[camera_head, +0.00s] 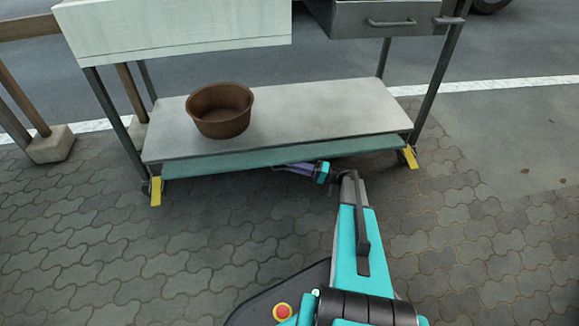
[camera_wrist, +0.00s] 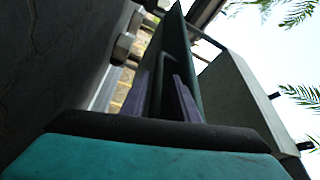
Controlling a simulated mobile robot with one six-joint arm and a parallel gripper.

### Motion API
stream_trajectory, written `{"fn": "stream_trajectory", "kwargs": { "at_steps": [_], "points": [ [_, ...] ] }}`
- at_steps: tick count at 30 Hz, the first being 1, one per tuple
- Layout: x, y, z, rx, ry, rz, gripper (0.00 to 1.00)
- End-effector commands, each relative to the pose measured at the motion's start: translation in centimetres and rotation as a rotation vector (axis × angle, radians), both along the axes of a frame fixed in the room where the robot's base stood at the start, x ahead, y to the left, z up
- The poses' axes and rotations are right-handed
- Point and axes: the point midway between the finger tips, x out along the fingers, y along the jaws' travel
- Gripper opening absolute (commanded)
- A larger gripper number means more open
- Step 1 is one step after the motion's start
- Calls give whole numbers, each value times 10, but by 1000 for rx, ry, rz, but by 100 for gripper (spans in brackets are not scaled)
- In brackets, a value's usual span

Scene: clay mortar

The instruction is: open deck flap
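The deck flap seems to be the teal panel (camera_head: 225,162) along the front edge, just under the grey shelf. In the wrist view a dark green panel (camera_wrist: 176,45) runs away from my gripper and is probably the same flap. My gripper (camera_head: 280,167) is low at the panel's front underside, near the middle of its length. The wrist view shows its two purple fingers (camera_wrist: 160,85) apart, with part of the green panel showing between them. Whether they touch it I cannot tell. The fingertips are partly hidden by the panel in the head view.
A brown bowl (camera_head: 221,112) stands on the grey shelf (camera_head: 320,110). Yellow brackets are at the left (camera_head: 156,191) and right (camera_head: 410,157) front legs. A white box (camera_head: 180,28) and a grey drawer (camera_head: 385,18) are above. The paving in front is clear.

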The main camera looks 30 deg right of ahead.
Motion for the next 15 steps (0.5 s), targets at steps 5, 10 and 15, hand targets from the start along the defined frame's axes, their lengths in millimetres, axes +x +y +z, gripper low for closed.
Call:
{"fn": "stream_trajectory", "kwargs": {
  "at_steps": [5,10,15],
  "points": [
    [-7,-11,1,2,-2,-2,29],
    [-21,-28,-1,1,0,-2,29],
    [-38,-49,-5,2,0,-3,29]
  ]
}}
